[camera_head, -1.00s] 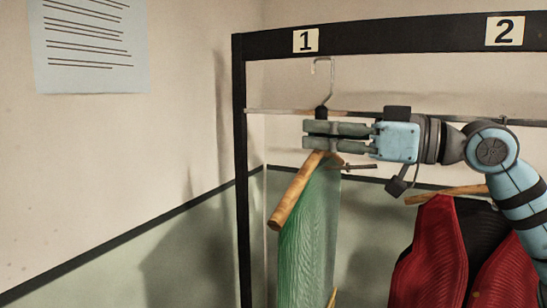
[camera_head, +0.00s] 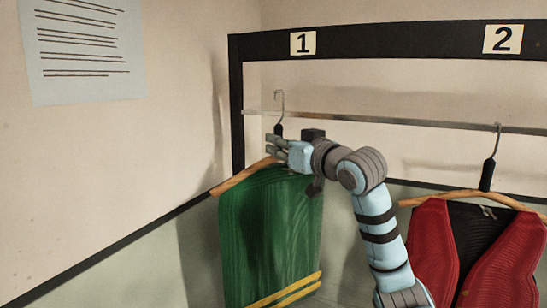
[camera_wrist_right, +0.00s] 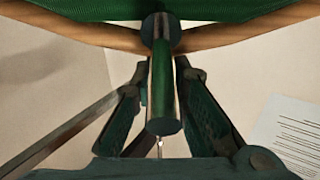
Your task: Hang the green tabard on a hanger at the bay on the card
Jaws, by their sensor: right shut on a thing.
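The green tabard (camera_head: 268,235), with yellow stripes near its hem, hangs from a wooden hanger (camera_head: 232,180) below the rail in bay 1. My right gripper (camera_head: 275,147) is shut on the hanger's dark neck, which also shows between its fingers in the right wrist view (camera_wrist_right: 163,85). The hanger's metal hook (camera_head: 280,102) rises across the rail (camera_head: 350,119), its top above it in the picture. I cannot tell whether the hook rests on the rail. Bay signs 1 (camera_head: 303,43) and 2 (camera_head: 502,39) are on the top beam. My left gripper is out of view.
A red and black vest (camera_head: 430,245) hangs on another hanger at bay 2, right of my arm. A sheet (camera_head: 85,45) with unreadable lines is on the left wall.

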